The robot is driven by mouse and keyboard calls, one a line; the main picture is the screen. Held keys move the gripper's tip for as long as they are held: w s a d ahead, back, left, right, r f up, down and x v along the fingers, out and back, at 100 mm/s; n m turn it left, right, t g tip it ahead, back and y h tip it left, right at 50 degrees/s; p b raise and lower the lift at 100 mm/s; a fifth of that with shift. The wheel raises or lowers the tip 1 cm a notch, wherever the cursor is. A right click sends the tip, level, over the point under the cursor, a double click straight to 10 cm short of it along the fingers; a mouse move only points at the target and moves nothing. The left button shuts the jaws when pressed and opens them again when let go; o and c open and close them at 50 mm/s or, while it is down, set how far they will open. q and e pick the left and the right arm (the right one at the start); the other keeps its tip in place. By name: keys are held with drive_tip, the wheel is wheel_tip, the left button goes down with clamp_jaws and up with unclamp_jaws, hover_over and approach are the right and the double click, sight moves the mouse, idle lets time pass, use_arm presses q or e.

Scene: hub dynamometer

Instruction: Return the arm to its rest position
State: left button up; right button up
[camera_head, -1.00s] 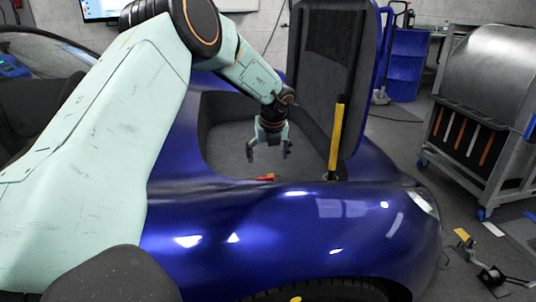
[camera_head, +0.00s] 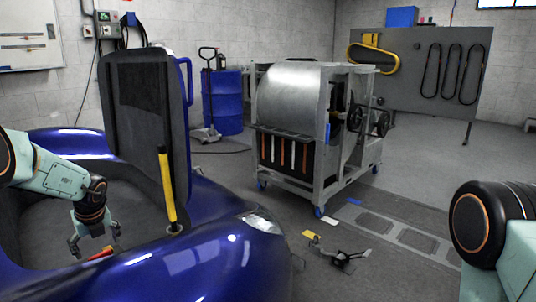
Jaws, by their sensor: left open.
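My left arm enters from the left edge and reaches into the open front compartment of the blue car (camera_head: 225,255). Its gripper (camera_head: 96,244) points down with its fingers apart, and nothing shows between them. A small red and yellow object (camera_head: 101,253) shows just below the fingers, at the compartment's near rim. I cannot tell whether the fingers touch it. Part of my right arm shows at the right edge; its gripper is out of frame.
The raised lid (camera_head: 138,110) and a yellow strut (camera_head: 167,185) stand right of my left gripper. A wheeled metal dynamometer frame (camera_head: 317,130) stands beyond the car. A blue barrel (camera_head: 222,100) is behind. A small tool (camera_head: 342,259) lies on the floor at centre right.

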sight(100, 254)
use_arm(q)
drive_tip(key=x, duration=0.5)
idle(0.5)
